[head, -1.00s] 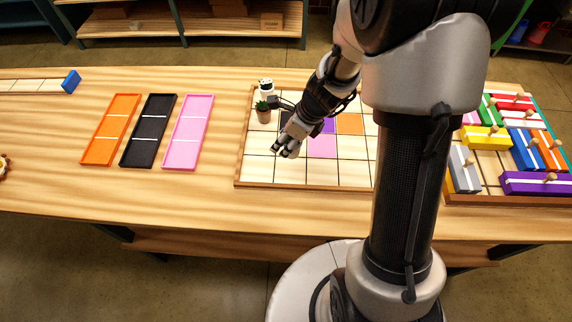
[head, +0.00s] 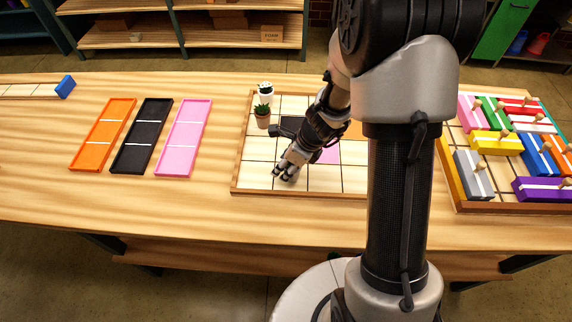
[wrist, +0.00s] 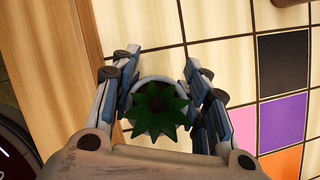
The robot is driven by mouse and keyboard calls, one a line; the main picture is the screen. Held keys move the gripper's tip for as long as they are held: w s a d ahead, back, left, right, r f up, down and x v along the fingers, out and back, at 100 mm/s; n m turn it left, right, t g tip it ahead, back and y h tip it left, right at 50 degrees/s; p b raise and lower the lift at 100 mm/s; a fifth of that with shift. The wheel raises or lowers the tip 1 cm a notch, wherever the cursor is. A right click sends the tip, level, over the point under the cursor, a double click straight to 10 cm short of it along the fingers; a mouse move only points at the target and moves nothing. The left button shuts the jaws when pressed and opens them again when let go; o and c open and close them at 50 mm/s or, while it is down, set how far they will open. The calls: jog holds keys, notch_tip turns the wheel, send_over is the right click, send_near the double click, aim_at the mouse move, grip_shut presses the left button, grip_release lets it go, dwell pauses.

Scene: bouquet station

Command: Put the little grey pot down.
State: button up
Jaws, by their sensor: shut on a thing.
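The little grey pot (wrist: 150,82), with a spiky green plant (wrist: 158,112) covering most of it, sits between the fingers of my gripper (wrist: 158,68) in the wrist view. The fingers are shut on its sides. In the head view my gripper (head: 283,173) is low over the front-left part of the gridded board (head: 262,174). The pot is mostly hidden there by the fingers. I cannot tell whether its base touches the board.
A terracotta pot (head: 262,119) and a white pot (head: 265,93) stand at the board's back left. Dark, purple, orange and pink squares lie mid-board. Orange (head: 101,135), black (head: 142,136) and pink (head: 184,138) trays lie left. Pale squares around my gripper look clear.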

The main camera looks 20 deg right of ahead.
jog(key=shift+f, duration=0.2)
jog(key=o, duration=1.4)
jog(key=shift+r, duration=0.1)
